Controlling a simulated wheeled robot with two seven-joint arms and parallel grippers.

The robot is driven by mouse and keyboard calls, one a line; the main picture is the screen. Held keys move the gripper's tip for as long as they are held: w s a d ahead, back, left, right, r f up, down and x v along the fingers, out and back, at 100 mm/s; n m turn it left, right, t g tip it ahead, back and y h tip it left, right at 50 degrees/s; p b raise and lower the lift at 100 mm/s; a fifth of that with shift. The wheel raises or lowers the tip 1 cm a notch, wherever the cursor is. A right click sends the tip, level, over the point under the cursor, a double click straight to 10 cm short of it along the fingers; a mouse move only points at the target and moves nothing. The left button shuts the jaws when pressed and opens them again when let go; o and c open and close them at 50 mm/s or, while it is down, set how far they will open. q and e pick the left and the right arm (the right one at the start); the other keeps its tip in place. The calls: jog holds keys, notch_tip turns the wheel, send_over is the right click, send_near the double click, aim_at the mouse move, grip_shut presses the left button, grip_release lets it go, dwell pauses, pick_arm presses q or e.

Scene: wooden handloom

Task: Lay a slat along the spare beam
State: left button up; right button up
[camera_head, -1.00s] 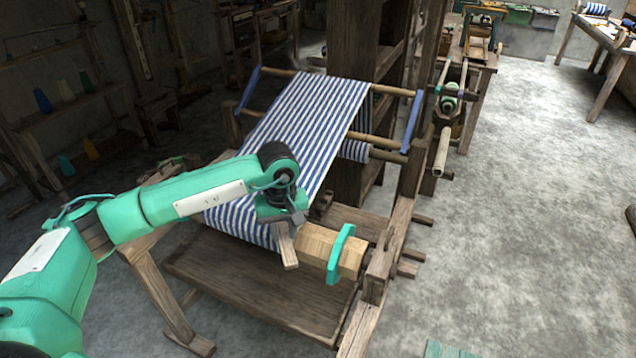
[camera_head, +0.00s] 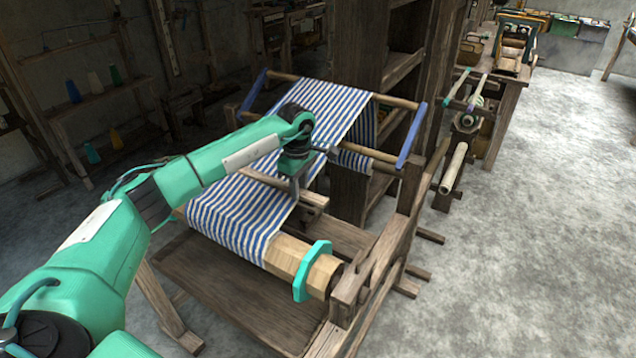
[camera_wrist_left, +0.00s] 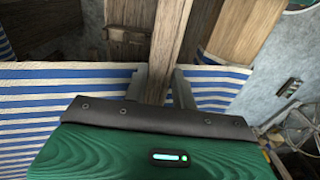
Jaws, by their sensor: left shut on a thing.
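My left gripper (camera_head: 296,194) is shut on a wooden slat (camera_head: 314,199), held above the striped cloth (camera_head: 240,207) of the loom. In the left wrist view, the slat (camera_wrist_left: 169,42) stands between the two fingers (camera_wrist_left: 159,86) and runs away from the gripper. Nearer the front is a pale faceted wooden beam (camera_head: 287,257) with a teal end piece (camera_head: 313,270); the cloth wraps over its left part. A pale roller (camera_head: 453,168) sits on a stand to the right. I cannot tell which one is the spare beam. My right gripper is out of view.
Blue-ended loom bars (camera_head: 411,136) rise behind the cloth. The loom's side frame (camera_head: 386,250) stands right of the faceted beam, and a wooden board (camera_head: 225,290) lies below it. A tall wooden shelf (camera_head: 365,95) is behind. The concrete floor (camera_head: 530,240) is open at right.

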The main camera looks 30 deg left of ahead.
aim_at(271, 237)
pick_arm(q)
jog(key=s+f, duration=0.1)
jog(key=s, duration=0.2)
jog(key=s+f+p, duration=0.1)
jog(key=s, duration=0.1)
jog(key=s+f, duration=0.1)
jog(key=s, duration=0.2)
jog(key=shift+s+a+f, duration=0.15)
jog(key=shift+s+a, duration=0.2)
jog(key=shift+a, duration=0.05)
jog(key=shift+s+a+f, duration=0.1)
jog(key=shift+s+f, duration=0.05)
jog(key=shift+s, duration=0.5)
jog(key=shift+s+f, duration=0.15)
jog(key=shift+s, duration=0.5)
jog(key=shift+s+f, duration=0.1)
jog(key=shift+s, duration=0.4)
jog(key=shift+s+f, duration=0.1)
jog(key=shift+s, duration=0.25)
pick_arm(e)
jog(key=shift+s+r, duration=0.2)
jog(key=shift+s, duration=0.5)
